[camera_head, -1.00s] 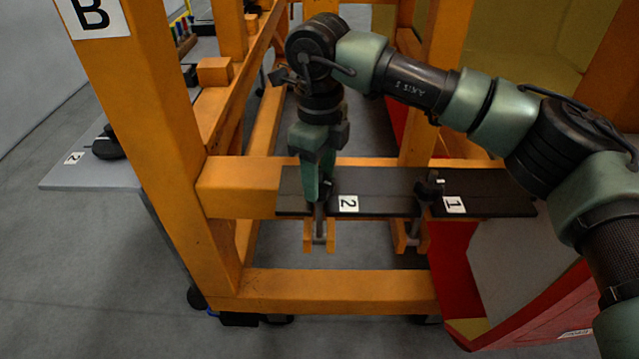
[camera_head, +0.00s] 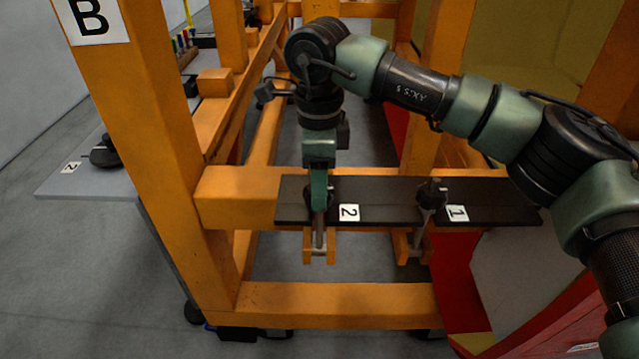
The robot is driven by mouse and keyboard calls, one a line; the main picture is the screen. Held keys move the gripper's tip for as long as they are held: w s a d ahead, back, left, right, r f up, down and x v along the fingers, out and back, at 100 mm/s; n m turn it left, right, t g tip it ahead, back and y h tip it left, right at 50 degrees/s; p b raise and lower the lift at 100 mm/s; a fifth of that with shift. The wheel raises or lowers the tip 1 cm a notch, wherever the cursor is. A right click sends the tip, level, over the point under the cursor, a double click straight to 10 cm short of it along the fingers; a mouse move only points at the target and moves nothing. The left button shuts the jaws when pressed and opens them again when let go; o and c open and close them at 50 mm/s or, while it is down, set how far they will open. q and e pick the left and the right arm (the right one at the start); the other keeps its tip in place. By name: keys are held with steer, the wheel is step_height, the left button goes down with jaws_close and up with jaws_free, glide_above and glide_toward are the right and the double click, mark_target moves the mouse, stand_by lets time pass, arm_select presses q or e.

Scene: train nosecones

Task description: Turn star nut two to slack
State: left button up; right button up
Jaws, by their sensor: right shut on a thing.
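Star nut two sits on the dark plate (camera_head: 390,201) just left of the white label "2" (camera_head: 349,212). It is mostly hidden by my right gripper (camera_head: 319,203), which points down from above and is shut on it. The threaded rod (camera_head: 319,236) of this nut runs down into an orange fork bracket below the plate. Star nut one (camera_head: 431,192) is dark and stands free, left of the label "1" (camera_head: 457,213). My left gripper does not show.
An orange frame with a post marked "B" (camera_head: 91,16) stands around the plate. A grey table (camera_head: 75,184) with a dark object (camera_head: 104,152) is at the left. Red and grey panels (camera_head: 520,265) lie at the lower right. Grey floor is clear at the lower left.

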steer(key=o, duration=1.4)
steer(key=shift+a, duration=0.1)
steer(key=shift+c, duration=0.2)
step_height(320, 180, up, 8)
steer(key=shift+f+b, duration=0.1)
steer(key=shift+b, duration=0.3)
